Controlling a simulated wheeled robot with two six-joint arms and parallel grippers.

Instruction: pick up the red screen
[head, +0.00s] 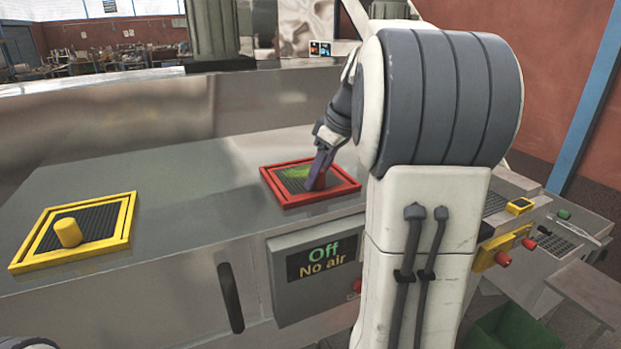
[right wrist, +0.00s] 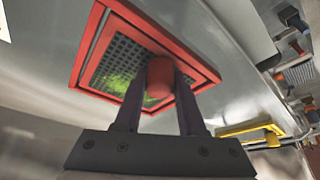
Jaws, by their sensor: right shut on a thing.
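The red screen (head: 282,196) is a red square frame with a dark mesh and a red knob, lying on the metal counter. Green powder (head: 297,172) covers part of its mesh. In the right wrist view the red screen (right wrist: 90,45) fills the upper middle. My right gripper (head: 318,172) is shut on the screen's red knob (right wrist: 160,78), with one dark finger on each side of it. In the head view the knob is partly hidden by the fingers. My left gripper does not show.
A yellow screen (head: 128,222) with a yellow knob (head: 68,232) lies on the counter to the left. A display box (head: 322,260) reading "Off, No air" is on the counter's front. A control panel with buttons (head: 503,250) stands at right. The counter (head: 190,190) between the screens is clear.

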